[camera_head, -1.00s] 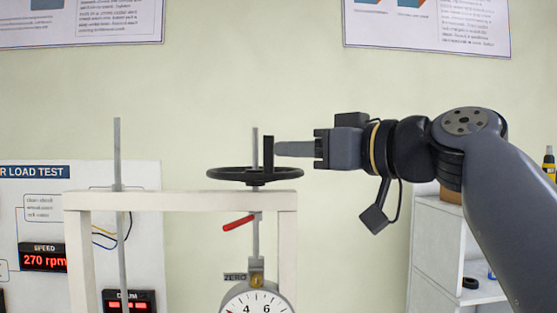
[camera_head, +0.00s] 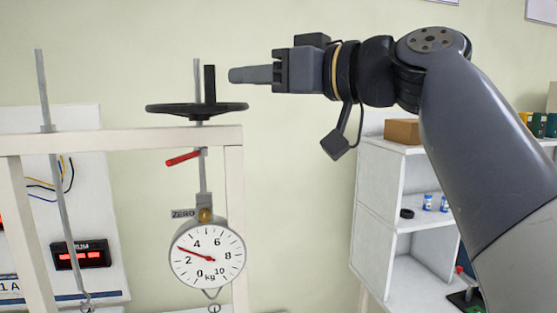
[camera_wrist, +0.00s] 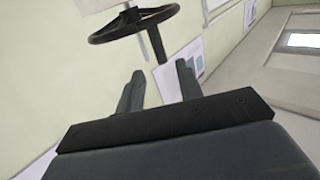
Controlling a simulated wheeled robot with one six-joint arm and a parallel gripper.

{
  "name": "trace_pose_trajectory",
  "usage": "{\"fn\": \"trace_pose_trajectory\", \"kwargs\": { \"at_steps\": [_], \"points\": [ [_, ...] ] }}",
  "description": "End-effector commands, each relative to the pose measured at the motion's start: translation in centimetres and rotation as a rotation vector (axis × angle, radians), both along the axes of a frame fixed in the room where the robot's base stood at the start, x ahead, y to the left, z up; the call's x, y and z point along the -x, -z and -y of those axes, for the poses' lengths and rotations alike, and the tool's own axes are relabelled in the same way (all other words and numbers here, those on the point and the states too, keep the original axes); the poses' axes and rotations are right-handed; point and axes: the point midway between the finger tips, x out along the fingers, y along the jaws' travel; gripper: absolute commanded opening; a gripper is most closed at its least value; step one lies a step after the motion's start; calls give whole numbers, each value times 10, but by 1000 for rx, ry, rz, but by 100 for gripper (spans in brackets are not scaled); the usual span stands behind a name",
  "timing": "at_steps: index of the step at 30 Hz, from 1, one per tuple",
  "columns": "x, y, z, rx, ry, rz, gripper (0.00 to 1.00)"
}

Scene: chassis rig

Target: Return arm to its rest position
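My gripper (camera_head: 250,75) is in the head view, level and pointing left, at the end of my dark grey arm. The wrist view shows its two fingers (camera_wrist: 160,87) apart with nothing between them. A black handwheel (camera_head: 165,110) with an upright black handle (camera_head: 209,83) tops the white frame. The fingertips are to the right of the handle, apart from it and a little above the wheel rim. The handwheel also shows ahead of the fingers at the top of the wrist view (camera_wrist: 105,36).
Below the wheel hangs a round kg dial (camera_head: 207,268), its red needle between 2 and 4. A red lever (camera_head: 183,158) sits above it. The white frame (camera_head: 120,140) stands at left. A white shelf (camera_head: 382,225) with a brown box (camera_head: 402,132) stands behind my arm.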

Motion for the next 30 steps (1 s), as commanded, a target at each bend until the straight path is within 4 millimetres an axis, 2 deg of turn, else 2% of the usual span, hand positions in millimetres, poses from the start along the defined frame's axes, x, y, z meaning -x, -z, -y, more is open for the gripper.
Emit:
{"fn": "trace_pose_trajectory", "kwargs": {
  "at_steps": [16,21,30],
  "points": [
    [-42,-2,-71,1,-3,-2,35],
    [-48,0,-81,1,-1,-1,35],
    [-49,0,-81,1,1,-1,35]
  ]
}}
